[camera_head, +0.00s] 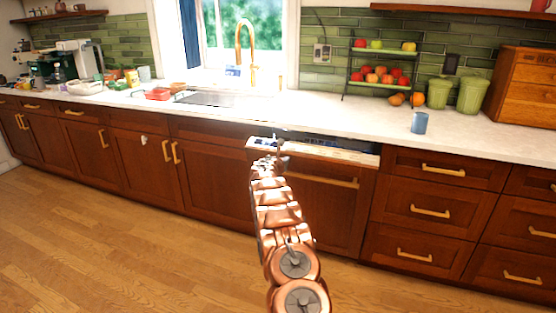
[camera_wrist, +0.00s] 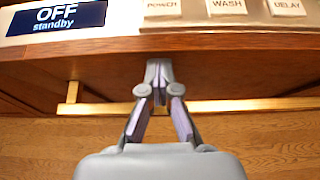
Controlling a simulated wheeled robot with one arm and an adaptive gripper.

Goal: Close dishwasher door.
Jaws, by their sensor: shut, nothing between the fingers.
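The dishwasher door (camera_head: 325,213) has a dark wood front under the countertop, right of the sink. It is nearly upright, with its top edge slightly out from the counter and a dark gap behind it. Its brass bar handle (camera_head: 335,182) also shows in the wrist view (camera_wrist: 240,105). The control panel (camera_wrist: 120,18) on the top edge reads "OFF standby" beside several buttons. My gripper (camera_wrist: 158,72) is shut and empty, its tips at the wood front just below the panel; whether they touch cannot be told. My arm hides part of the door's left side in the head view.
Drawers (camera_head: 432,211) flank the door on the right and cabinets (camera_head: 145,160) on the left. A blue cup (camera_head: 419,122) stands on the white countertop (camera_head: 350,125) above. The wooden floor (camera_head: 130,240) in front is clear.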

